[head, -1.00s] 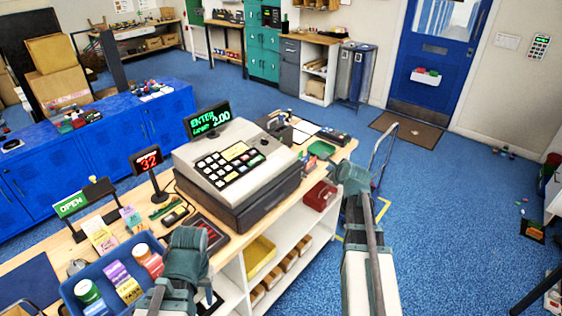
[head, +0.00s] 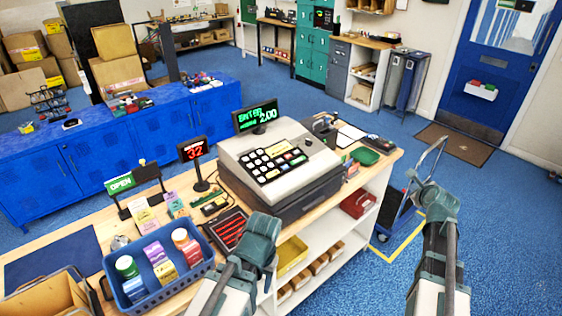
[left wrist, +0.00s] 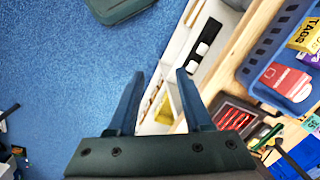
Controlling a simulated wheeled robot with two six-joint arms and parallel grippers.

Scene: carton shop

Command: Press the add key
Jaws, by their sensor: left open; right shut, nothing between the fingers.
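The cash register (head: 285,185) stands on the wooden counter, light grey on a dark base. Its sloped keypad (head: 276,162) has mostly white keys and a few coloured ones. The labels are too small to read, so I cannot tell which is the add key. Its green display (head: 256,116) reads "ENTER" and "2.00". My left arm's end shows in front of the register in the head view. In the left wrist view my left gripper (left wrist: 160,85) is open and empty, over the floor and counter edge. My right gripper (head: 413,178) is shut and empty, right of the counter.
A blue basket (head: 205,276) with bottles and small boxes stands at the counter's front left. A red number display (head: 193,150) reading 32 stands left of the register. A hand truck (head: 393,212) stands right of the counter.

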